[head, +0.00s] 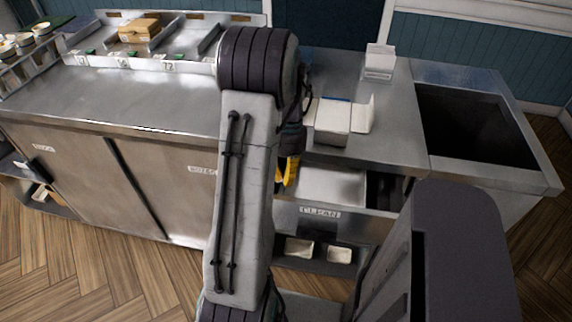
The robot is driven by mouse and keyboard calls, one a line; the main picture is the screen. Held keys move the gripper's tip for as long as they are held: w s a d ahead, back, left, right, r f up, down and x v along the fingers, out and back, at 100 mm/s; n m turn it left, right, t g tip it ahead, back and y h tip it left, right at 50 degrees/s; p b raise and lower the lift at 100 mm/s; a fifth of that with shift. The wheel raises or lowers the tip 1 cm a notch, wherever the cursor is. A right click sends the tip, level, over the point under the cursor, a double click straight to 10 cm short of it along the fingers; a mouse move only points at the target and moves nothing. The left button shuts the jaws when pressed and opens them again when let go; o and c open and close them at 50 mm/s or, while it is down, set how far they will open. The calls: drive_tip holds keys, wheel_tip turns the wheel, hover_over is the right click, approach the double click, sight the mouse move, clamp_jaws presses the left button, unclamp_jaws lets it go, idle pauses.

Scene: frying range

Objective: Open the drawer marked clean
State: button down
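The drawer marked CLEAN (345,222) is in the steel counter, right of centre in the head view. It stands pulled out at least part way, and its pale inside shows between the counter edge and the labelled front. My gripper (287,172) points down at the left end of the drawer, with its yellow fingers just above or at the top edge of the front. My arm hides much of the gripper and the drawer's left end. I cannot tell whether the fingers touch the drawer or how far apart they are.
A steel worktop (150,95) runs across the view. An open white box (333,118) and a smaller white box (380,62) stand on it. A dark open basin (475,125) is at the right. Small trays (299,249) sit on a shelf below the drawer.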

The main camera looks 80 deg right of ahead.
drive_tip(key=shift+x, duration=1.55)
drive_tip(key=shift+a, duration=0.15)
